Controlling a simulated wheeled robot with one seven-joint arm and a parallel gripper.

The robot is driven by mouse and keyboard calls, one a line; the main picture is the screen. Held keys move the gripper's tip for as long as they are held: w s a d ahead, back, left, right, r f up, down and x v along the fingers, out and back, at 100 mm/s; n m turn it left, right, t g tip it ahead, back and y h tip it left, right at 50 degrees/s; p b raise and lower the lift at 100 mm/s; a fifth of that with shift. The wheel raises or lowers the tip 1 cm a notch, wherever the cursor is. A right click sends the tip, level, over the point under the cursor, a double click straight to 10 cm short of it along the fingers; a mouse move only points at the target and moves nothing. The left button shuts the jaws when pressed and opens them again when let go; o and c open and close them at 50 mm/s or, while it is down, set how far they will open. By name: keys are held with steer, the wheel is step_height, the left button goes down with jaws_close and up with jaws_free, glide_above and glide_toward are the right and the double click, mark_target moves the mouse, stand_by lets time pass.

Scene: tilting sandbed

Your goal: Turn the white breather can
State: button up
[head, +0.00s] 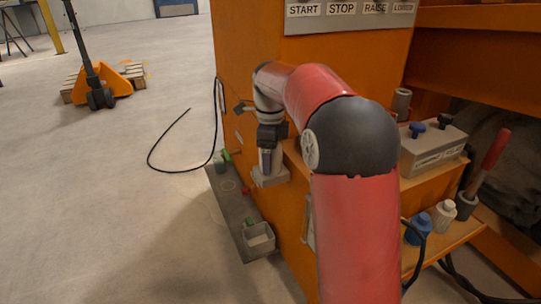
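A small white can-like part (442,216), which looks like the breather can, stands on the orange ledge at the lower right. A blue one (418,227) stands just to its left. My red and grey arm crosses the middle of the view. My gripper (269,170) points down at the left side of the orange machine, well to the left of the white can and apart from it. Its fingers are small and dark in this view, near a pale block (270,178). I cannot tell whether they are open or shut, or touch the block.
A grey box with blue and black knobs (432,150) and a red-handled lever (487,170) stand behind the cans. Black hoses run below. A grey tray strip (236,208) lies at left. Open floor and an orange pallet truck (100,82) lie farther left.

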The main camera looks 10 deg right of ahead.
steer(key=c, duration=1)
steer(key=shift+r+n+p, duration=0.1)
steer(key=shift+n+p, duration=0.25)
steer(key=shift+n, duration=0.05)
steer(key=n+p, duration=0.2)
steer(key=n, duration=0.1)
steer(key=shift+r, duration=0.1)
steer(key=n+p, duration=0.3)
steer(key=n, duration=0.2)
steer(key=n+p, duration=0.2)
steer(key=n, duration=0.2)
steer(key=shift+n, duration=0.4)
steer(key=n+p, duration=0.1)
steer(key=n, duration=0.3)
steer(key=shift+n, duration=0.4)
